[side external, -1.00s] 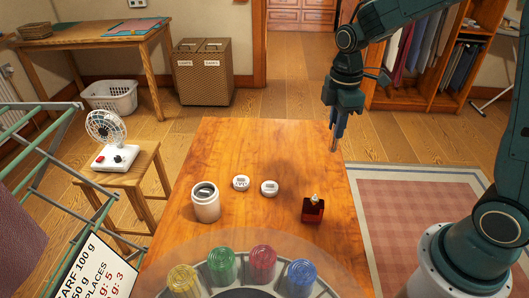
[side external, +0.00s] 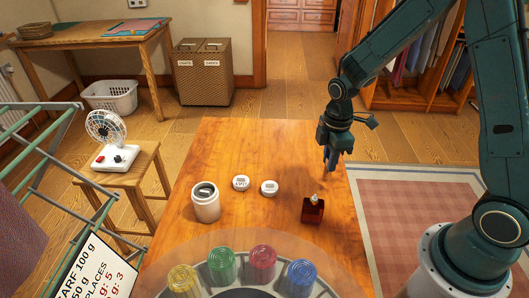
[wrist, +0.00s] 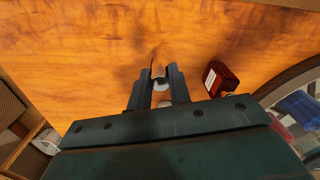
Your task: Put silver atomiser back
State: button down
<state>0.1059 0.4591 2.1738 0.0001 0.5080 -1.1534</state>
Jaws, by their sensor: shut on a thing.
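My gripper (side external: 332,160) is above the right side of the wooden table (side external: 262,150), behind the red bottle. In the wrist view my gripper (wrist: 158,88) is shut on a small shiny silver piece, the silver atomiser (wrist: 158,69), between its fingertips. The fingers hide much of it, and it is hard to make out in the side view. The red glass bottle (side external: 313,210) with a pale top stands on the table, apart from my gripper. It also shows in the wrist view (wrist: 221,78), right of the fingers.
A white open jar (side external: 205,203) and two white round discs (side external: 241,183) (side external: 269,188) are on the table. A round clear-covered holder with yellow, green, red and blue lidded pots (side external: 221,265) is at the front. The table's back half is clear.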

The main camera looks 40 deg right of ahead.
jog(key=shift+f, duration=1.65)
jog(key=c, duration=1.3)
grip_release()
jog(key=shift+f, duration=0.1)
notch_tip(320, 180, up, 11)
jog(key=shift+r, duration=0.65)
